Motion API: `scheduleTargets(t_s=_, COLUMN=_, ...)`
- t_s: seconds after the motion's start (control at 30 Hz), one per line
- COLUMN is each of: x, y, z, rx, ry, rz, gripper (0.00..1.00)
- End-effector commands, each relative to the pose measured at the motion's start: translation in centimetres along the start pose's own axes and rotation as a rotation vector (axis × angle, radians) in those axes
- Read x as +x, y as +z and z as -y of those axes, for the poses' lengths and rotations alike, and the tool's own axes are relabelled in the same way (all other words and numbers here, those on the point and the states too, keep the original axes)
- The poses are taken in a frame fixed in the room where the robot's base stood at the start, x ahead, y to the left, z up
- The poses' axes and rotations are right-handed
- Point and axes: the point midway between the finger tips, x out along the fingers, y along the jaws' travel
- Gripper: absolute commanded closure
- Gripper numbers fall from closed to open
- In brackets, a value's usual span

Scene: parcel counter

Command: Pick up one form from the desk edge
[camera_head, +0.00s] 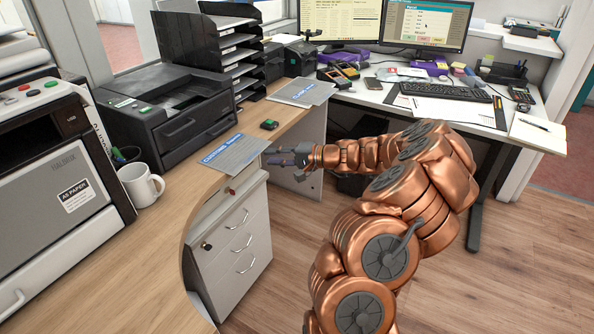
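A grey form with a blue header reading "CUSTOMS" (236,154) lies at the edge of the wooden desk (190,195), above the white drawer unit. I cannot tell if it is one sheet or several. My gripper (272,156) reaches in from the right with its fingertips pointing left, close to the form's right edge. The fingers are small and dark, and I cannot tell whether they touch the form or how far apart they are. A second grey form or stack (301,92) with a blue header lies farther back on the desk.
A small dark green-topped object (270,124) lies behind the form. A white mug (141,184) and a printer (168,112) stand to the left. The drawer unit (236,240) is below the desk edge. Open floor lies to the front right.

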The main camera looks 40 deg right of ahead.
Motion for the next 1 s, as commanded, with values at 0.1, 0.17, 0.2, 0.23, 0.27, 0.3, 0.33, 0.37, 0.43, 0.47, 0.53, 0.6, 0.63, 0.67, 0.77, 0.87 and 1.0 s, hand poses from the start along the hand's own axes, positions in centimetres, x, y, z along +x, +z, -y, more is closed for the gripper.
scheduleTargets(t_s=0.1, x=-2.0, y=-3.2, z=-3.6, rx=0.037, ry=-0.010, rz=-0.092, gripper=0.77)
scheduleTargets(t_s=0.17, x=-2.8, y=-4.2, z=-4.5, rx=0.046, ry=-0.015, rz=-0.122, gripper=0.77)
scheduleTargets(t_s=0.2, x=-3.1, y=-4.6, z=-4.9, rx=0.051, ry=-0.016, rz=-0.136, gripper=0.77)
scheduleTargets(t_s=0.23, x=-3.3, y=-4.8, z=-5.2, rx=0.053, ry=-0.016, rz=-0.143, gripper=0.77)
scheduleTargets(t_s=0.27, x=-3.5, y=-5.0, z=-5.4, rx=0.056, ry=-0.016, rz=-0.149, gripper=0.77)
scheduleTargets(t_s=0.3, x=-3.6, y=-5.2, z=-5.6, rx=0.058, ry=-0.017, rz=-0.155, gripper=0.77)
scheduleTargets(t_s=0.33, x=-3.6, y=-5.3, z=-5.6, rx=0.058, ry=-0.017, rz=-0.158, gripper=0.77)
scheduleTargets(t_s=0.37, x=-3.5, y=-5.4, z=-5.6, rx=0.059, ry=-0.017, rz=-0.159, gripper=0.77)
scheduleTargets(t_s=0.43, x=-3.3, y=-5.5, z=-5.5, rx=0.059, ry=-0.018, rz=-0.160, gripper=0.77)
scheduleTargets(t_s=0.47, x=-3.1, y=-5.5, z=-5.5, rx=0.059, ry=-0.018, rz=-0.159, gripper=0.77)
scheduleTargets(t_s=0.53, x=-2.6, y=-5.5, z=-5.4, rx=0.058, ry=-0.017, rz=-0.158, gripper=0.77)
scheduleTargets(t_s=0.6, x=-1.9, y=-5.6, z=-5.2, rx=0.058, ry=-0.018, rz=-0.157, gripper=0.77)
scheduleTargets(t_s=0.63, x=-1.6, y=-5.6, z=-5.2, rx=0.058, ry=-0.017, rz=-0.157, gripper=0.77)
scheduleTargets(t_s=0.67, x=-1.4, y=-5.7, z=-5.1, rx=0.058, ry=-0.017, rz=-0.157, gripper=0.77)
scheduleTargets(t_s=0.77, x=-0.4, y=-5.8, z=-4.9, rx=0.058, ry=-0.017, rz=-0.156, gripper=0.77)
scheduleTargets(t_s=0.87, x=0.5, y=-6.0, z=-4.7, rx=0.058, ry=-0.016, rz=-0.157, gripper=0.77)
scheduleTargets(t_s=1.0, x=1.8, y=-6.2, z=-4.4, rx=0.057, ry=-0.016, rz=-0.157, gripper=0.77)
